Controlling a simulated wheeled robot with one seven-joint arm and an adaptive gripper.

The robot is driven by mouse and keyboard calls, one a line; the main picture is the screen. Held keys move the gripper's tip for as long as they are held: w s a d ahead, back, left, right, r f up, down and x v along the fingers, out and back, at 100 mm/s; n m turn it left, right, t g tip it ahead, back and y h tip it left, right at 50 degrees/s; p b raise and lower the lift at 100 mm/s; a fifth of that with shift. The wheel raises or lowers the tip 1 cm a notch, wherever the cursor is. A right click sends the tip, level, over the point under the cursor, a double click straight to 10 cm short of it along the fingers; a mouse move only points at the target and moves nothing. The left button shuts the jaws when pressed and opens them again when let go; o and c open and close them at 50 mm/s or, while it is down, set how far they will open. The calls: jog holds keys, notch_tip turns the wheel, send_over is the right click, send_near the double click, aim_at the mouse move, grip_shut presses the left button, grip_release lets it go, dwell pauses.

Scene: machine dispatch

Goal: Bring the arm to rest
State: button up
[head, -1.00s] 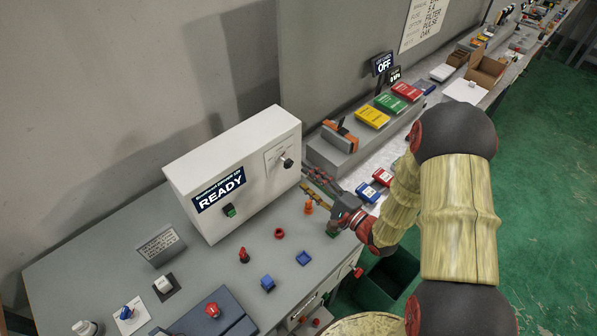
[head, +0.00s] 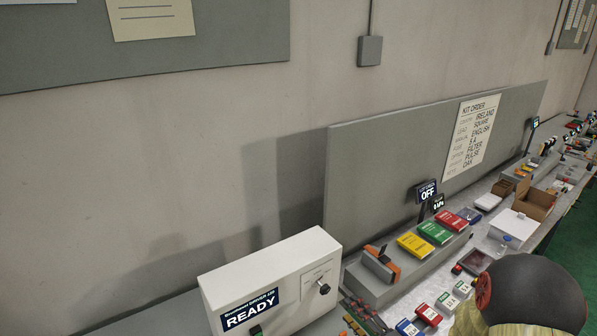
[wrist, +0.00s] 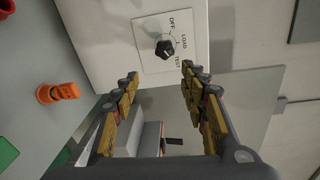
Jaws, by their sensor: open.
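My gripper (wrist: 160,98) shows in the wrist view with its two yellow-padded fingers spread apart and nothing between them. Beyond the fingertips is the white machine box (wrist: 110,30) with a black knob (wrist: 165,49) on a plate marked OFF, LOAD and TEST. The knob points about towards LOAD, though the exact mark is hard to tell. I see a gap between the fingertips and the box. In the head view my arm (head: 535,290) shows only at the lower right, and my gripper is out of the picture. The white box (head: 275,270) reads READY on its screen (head: 250,311).
An orange fitting (wrist: 58,92) stands on the bench left of my gripper. An orange-and-grey device (head: 380,264) and yellow, green and red boxes (head: 435,232) line a raised ledge. An open cardboard box (head: 535,203) stands farther along. A kit order sheet (head: 473,137) hangs on the panel.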

jog(key=w+d+r+n+g+h+b, duration=0.2)
jog(key=w+d+r+n+h+b, duration=0.15)
jog(key=d+n+h, duration=0.2)
jog(key=s+d+r+n+g+h+b, duration=0.1)
jog(key=s+d+r+n+h, duration=0.1)
jog(key=s+d+r+h, duration=0.15)
jog(key=s+a+r+n+g+b, duration=0.1)
jog(key=s+a+n+g, duration=0.1)
jog(key=s, duration=0.6)
jog(key=s+a+r+n+g+b, duration=0.1)
jog(key=s+a+n+g+b, duration=0.1)
jog(key=s, duration=0.6)
jog(key=s+a+r+n+g+b, duration=0.1)
jog(key=s+a+n+g, duration=0.1)
jog(key=s, duration=0.7)
jog(key=shift+a+r+y+b, duration=0.3)
jog(key=shift+a+r, duration=0.05)
jog(key=shift+a, duration=0.5)
jog(key=c, duration=0.3)
